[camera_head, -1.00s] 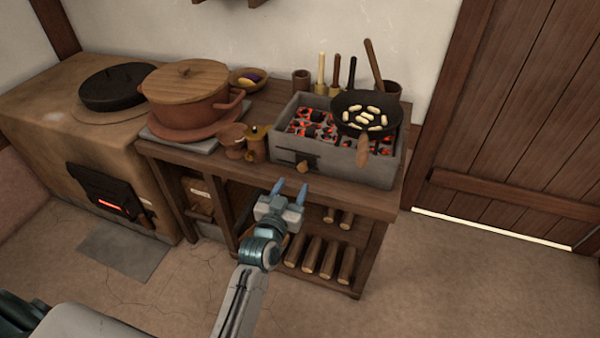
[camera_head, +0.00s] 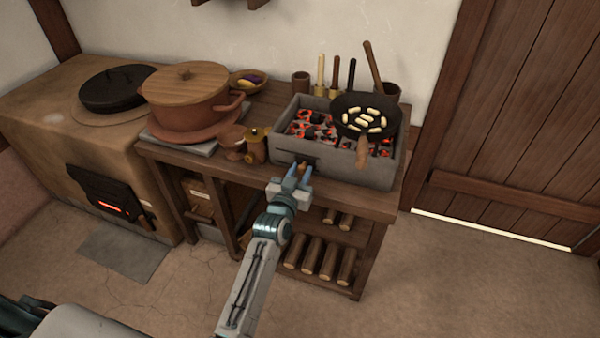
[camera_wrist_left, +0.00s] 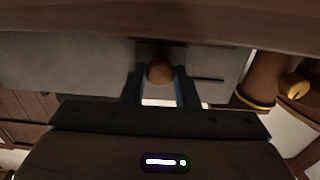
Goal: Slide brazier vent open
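The brazier (camera_head: 340,171) is a grey box of glowing coals on the wooden table. Its vent, a dark slide plate (camera_head: 292,157), is on the front face, with a round wooden knob (camera_wrist_left: 160,73) showing in the left wrist view. My left gripper (camera_head: 300,172) is at the front of the brazier, open, with blue-tipped fingers on either side of the knob. In the left wrist view a gap seems to show beside the knob, though contact is hard to tell. In the head view the fingers mostly hide the knob. My right gripper is not in view.
A black pan (camera_head: 366,113) with pale pieces sits over the coals, its handle (camera_head: 363,152) jutting forward. A brass-banded wooden mill (camera_head: 255,146) stands just left of the brazier. A large clay pot (camera_head: 187,105) is further left. Logs (camera_head: 328,262) lie on the shelf below.

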